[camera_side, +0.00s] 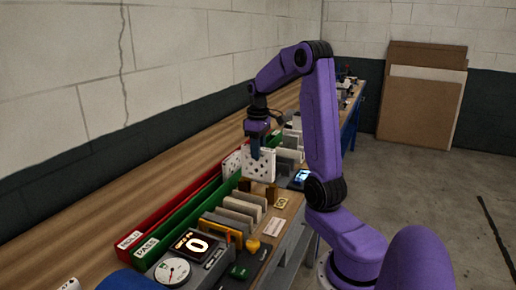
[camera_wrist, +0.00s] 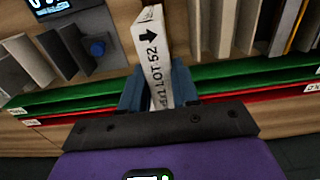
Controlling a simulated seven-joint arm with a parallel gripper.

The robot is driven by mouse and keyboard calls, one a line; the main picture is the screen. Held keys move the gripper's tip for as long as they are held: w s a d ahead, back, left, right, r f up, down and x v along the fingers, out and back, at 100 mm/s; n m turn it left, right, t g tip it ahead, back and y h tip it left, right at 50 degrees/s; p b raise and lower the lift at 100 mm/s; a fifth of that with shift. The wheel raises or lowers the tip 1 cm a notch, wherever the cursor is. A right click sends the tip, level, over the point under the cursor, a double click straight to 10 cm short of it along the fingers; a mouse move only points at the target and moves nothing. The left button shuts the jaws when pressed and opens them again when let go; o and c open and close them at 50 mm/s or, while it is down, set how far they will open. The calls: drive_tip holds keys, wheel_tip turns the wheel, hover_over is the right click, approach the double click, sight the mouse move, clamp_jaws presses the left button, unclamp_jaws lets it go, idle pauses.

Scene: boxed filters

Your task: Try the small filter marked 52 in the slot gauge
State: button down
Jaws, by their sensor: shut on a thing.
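My gripper (camera_side: 256,150) is shut on a white boxed filter (camera_side: 259,167) with dark spots on its face. The filter is upright, held above the bench. In the wrist view, its narrow edge (camera_wrist: 151,50) reads "LOT 52" with a black arrow, and it sits between the blue fingers of my gripper (camera_wrist: 158,92).
Red (camera_side: 150,232) and green (camera_side: 180,222) trays marked HOLD and PASS run along the wall side. Several grey filters (camera_side: 239,212) stand in a row near a yellow frame (camera_side: 215,226). A display reading 0 (camera_side: 197,245) and a dial (camera_side: 172,271) are at the front.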

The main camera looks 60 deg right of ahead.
drive_tip(key=shift+f, duration=1.45)
idle(0.6)
drive_tip(key=shift+r, duration=0.2)
idle(0.8)
drive_tip(key=shift+r, duration=1.75)
drive_tip(key=shift+r, duration=0.15)
drive_tip(key=shift+r, duration=1.95)
